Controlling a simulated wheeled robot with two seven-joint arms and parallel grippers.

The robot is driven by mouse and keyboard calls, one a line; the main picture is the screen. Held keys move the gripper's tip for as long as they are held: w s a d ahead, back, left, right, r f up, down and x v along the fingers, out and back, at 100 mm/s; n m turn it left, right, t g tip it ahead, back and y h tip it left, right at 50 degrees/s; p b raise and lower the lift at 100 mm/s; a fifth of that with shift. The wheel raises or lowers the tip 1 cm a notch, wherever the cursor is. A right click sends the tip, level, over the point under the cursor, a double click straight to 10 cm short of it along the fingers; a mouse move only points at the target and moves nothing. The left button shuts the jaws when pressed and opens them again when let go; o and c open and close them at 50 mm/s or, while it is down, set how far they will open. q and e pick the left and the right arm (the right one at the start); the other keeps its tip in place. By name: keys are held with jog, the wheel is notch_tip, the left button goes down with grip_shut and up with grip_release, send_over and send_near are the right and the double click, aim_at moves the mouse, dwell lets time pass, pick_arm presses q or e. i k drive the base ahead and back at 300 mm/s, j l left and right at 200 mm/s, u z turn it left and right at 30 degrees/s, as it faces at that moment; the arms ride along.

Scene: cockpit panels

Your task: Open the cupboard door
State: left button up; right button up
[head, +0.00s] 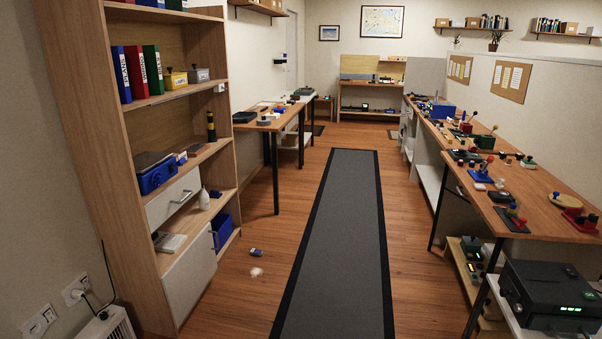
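The tall wooden shelf unit (88,130) stands on the left. Low in it is a white cupboard door (190,280), which looks shut, flush with the unit's front. A white drawer front (172,200) with a small handle sits above the door, across an open shelf. Neither of my grippers shows in the head view, so nothing of mine is seen touching the door.
A white heater (107,325) stands at lower left. The grey runner (335,240) is clear. Workbenches (545,215) line the right side.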

aim_at(183, 282)
jog(key=i, duration=2.35)
